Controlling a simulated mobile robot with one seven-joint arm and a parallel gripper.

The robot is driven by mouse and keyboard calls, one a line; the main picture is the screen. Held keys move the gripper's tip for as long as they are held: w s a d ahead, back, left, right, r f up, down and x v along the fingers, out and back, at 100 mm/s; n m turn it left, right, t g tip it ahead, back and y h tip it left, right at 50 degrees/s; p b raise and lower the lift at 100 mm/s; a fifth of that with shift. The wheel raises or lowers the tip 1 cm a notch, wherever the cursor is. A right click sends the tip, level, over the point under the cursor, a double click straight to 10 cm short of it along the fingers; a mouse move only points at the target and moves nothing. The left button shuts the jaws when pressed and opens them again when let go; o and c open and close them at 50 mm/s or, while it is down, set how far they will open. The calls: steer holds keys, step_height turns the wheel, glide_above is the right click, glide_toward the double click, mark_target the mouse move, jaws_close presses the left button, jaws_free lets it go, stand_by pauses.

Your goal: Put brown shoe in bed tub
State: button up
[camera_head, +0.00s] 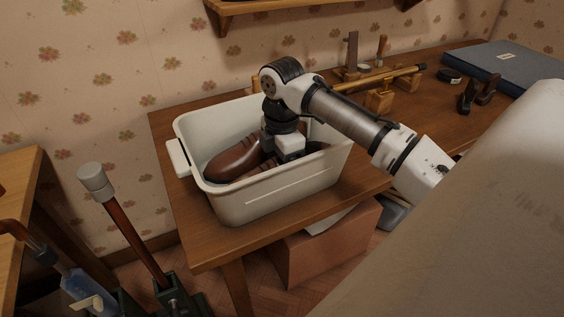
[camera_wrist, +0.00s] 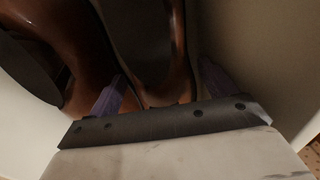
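The white tub (camera_head: 290,196) stands on the wooden table. A brown shoe (camera_head: 236,160) lies inside it, partly hidden by the tub's wall and my arm. My gripper (camera_wrist: 162,92) reaches down into the tub; its fingers are hidden in the head view. In the wrist view, the two purple fingers are spread on either side of the narrow end of a glossy brown shoe (camera_wrist: 148,55). A gap shows between this shoe and the right finger. Another brown shoe surface (camera_wrist: 75,45) lies to the left. It is dark, so contact at the left finger is unclear.
The wooden table (camera_head: 205,240) holds wooden tools (camera_head: 380,97) behind the tub and a blue case (camera_head: 510,65) at the far right. A cardboard box (camera_head: 325,245) is under the table. A pale rounded surface (camera_head: 470,220) fills the right foreground.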

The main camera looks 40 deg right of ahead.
step_height(320, 180, up, 12)
steer(key=shift+r, duration=0.15)
stand_by(0.6)
stand_by(0.4)
